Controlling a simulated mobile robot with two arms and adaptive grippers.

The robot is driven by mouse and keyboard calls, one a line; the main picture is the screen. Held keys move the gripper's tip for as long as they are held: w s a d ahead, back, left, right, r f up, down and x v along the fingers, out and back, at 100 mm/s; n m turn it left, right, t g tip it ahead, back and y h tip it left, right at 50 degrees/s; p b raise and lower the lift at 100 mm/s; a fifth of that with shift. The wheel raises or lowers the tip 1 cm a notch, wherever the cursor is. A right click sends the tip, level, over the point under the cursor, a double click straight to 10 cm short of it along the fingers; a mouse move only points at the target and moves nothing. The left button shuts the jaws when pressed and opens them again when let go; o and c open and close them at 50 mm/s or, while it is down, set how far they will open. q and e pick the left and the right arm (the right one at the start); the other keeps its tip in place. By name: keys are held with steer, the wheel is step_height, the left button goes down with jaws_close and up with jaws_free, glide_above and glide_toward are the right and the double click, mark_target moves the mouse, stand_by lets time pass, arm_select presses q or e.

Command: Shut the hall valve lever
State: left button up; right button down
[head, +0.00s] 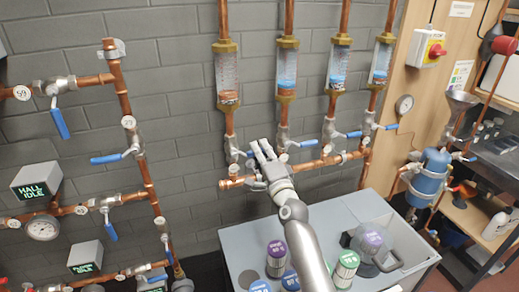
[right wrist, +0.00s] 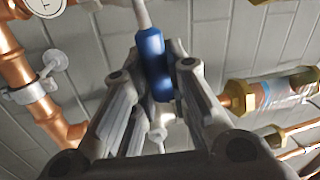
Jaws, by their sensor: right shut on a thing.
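My right gripper (head: 262,150) reaches the pipework below the leftmost sight glass (head: 227,72). In the right wrist view its fingers (right wrist: 155,95) are shut on a blue valve lever (right wrist: 152,58), whose pale metal stem runs up between them. In the head view the gripper partly hides the valve there, and a blue lever end (head: 247,154) shows beside its fingers. A box reading HALL IDLE (head: 37,184) is at the far left. Near it a valve (head: 104,202) has a blue lever (head: 110,229) hanging down. My left gripper is not in view.
Several blue levers sit on copper pipes along the grey block wall, including one at upper left (head: 60,122) and one level below it (head: 106,158). A grey cabinet (head: 240,240) with colored-top canisters stands beneath my right arm. A blue tank (head: 428,178) is at right.

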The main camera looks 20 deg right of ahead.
steer(key=shift+f+m, duration=0.45)
steer(key=shift+m, duration=0.35)
steer(key=c, duration=1.4)
jaws_free()
steer(key=s, duration=0.4)
steer(key=s+f, duration=0.1)
steer(key=s, duration=0.3)
steer(key=s+f, duration=0.1)
steer(key=s, duration=0.2)
steer(key=shift+s+f, duration=0.2)
steer(key=shift+s, duration=0.2)
